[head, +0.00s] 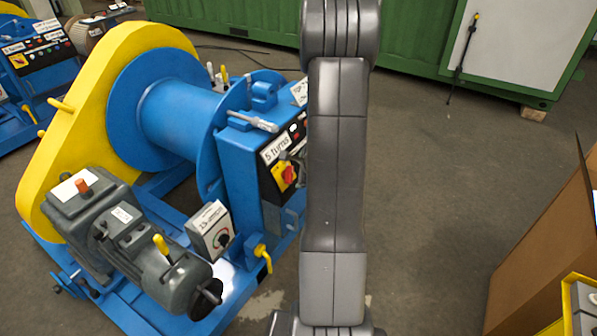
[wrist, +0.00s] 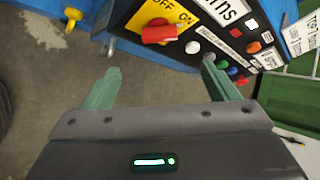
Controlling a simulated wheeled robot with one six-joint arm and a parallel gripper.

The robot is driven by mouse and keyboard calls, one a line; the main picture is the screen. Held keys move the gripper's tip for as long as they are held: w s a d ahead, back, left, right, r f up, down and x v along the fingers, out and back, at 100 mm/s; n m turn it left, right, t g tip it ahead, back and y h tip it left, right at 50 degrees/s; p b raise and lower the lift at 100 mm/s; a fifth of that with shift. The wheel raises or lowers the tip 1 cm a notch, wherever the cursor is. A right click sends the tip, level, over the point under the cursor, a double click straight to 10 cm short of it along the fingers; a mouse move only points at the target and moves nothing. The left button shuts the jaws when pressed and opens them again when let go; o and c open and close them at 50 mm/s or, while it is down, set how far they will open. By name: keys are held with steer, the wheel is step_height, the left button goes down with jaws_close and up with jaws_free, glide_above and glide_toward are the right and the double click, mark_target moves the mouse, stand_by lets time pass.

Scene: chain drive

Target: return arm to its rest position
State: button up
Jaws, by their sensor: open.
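My gripper (wrist: 160,66) shows in the wrist view with its two green fingers spread apart and nothing between them. Its fingertips point toward a black control panel (wrist: 205,22) with a red rotary switch (wrist: 158,33) on a yellow OFF/ON plate. The switch appears beyond the gap between the fingers, apart from them as far as I can tell. In the head view my grey arm stands upright across the middle of the picture and hides most of the gripper. The red switch (head: 289,173) shows there just left of the arm.
A blue winch drum (head: 180,115) with a yellow chain guard (head: 60,130) and a grey motor (head: 150,255) stands on the left. A cardboard box (head: 545,250) is at the lower right. A green container (head: 420,40) is behind.

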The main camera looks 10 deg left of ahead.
mark_target(291, 175)
steer(key=shift+s+d+r, duration=0.25)
steer(key=shift+s+r, duration=0.15)
steer(key=shift+r, duration=0.05)
steer(key=x, duration=1.3)
steer(key=shift+w+a+f, duration=0.2)
steer(key=shift+a+f, duration=0.05)
